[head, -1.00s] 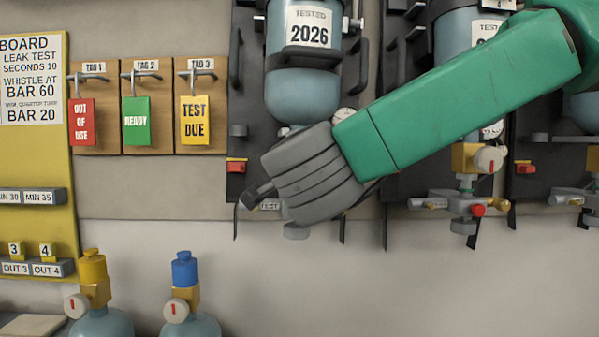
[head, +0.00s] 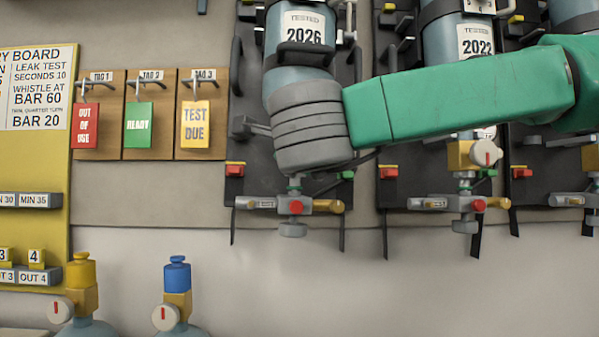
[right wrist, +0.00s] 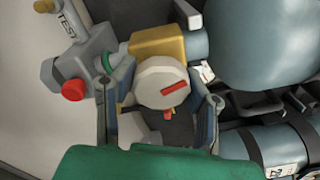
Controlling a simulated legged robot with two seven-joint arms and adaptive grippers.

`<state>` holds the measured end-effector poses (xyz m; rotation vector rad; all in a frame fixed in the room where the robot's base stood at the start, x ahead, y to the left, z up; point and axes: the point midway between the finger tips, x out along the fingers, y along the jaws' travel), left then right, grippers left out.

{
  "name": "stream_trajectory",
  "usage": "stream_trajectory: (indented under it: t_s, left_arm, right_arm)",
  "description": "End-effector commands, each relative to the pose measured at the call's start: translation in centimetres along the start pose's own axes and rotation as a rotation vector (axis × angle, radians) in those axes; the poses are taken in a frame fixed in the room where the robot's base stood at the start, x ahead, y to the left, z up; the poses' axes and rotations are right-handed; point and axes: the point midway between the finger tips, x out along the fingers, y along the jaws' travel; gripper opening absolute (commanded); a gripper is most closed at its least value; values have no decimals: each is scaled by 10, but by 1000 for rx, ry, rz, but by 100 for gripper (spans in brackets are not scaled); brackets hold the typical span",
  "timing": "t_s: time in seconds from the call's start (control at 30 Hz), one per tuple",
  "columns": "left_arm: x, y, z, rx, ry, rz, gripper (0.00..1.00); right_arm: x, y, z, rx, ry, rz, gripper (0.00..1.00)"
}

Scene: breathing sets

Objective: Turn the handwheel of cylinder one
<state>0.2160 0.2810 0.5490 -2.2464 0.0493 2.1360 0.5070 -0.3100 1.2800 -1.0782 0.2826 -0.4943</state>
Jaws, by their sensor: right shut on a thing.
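A blue-grey cylinder labelled TESTED 2026 (head: 300,45) hangs on the leftmost black backplate in the head view. I take it as cylinder one. Its round whitish handwheel (right wrist: 160,82), with a red mark, faces the camera in the right wrist view, on a brass valve body (right wrist: 160,42). The two fingers of my right gripper (right wrist: 162,100) stand on either side of the handwheel and are shut on it. In the head view my grey right wrist (head: 308,125) hides the handwheel and fingers. My left gripper is in neither view.
A grey fitting with a red button (head: 296,207) sits below the wrist. A cylinder labelled 2022 (head: 455,40) hangs to the right, with its own valve (head: 462,155). Hanging tags (head: 139,124) and a yellow board (head: 35,160) are left. Two cylinders stand below.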

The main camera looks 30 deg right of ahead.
Motion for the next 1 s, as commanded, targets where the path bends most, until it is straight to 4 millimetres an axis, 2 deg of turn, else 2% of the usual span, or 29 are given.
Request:
stream_trajectory:
  t_s: [0.03, 0.7, 1.0]
  left_arm:
    - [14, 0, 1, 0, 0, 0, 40]
    - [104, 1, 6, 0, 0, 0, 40]
    - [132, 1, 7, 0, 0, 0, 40]
  right_arm:
    - [0, 16, -7, 35, 9, 19, 12]
    - [0, 13, -5, 675, 13, 6, 12]
    - [0, 8, -4, 963, 13, -1, 12]
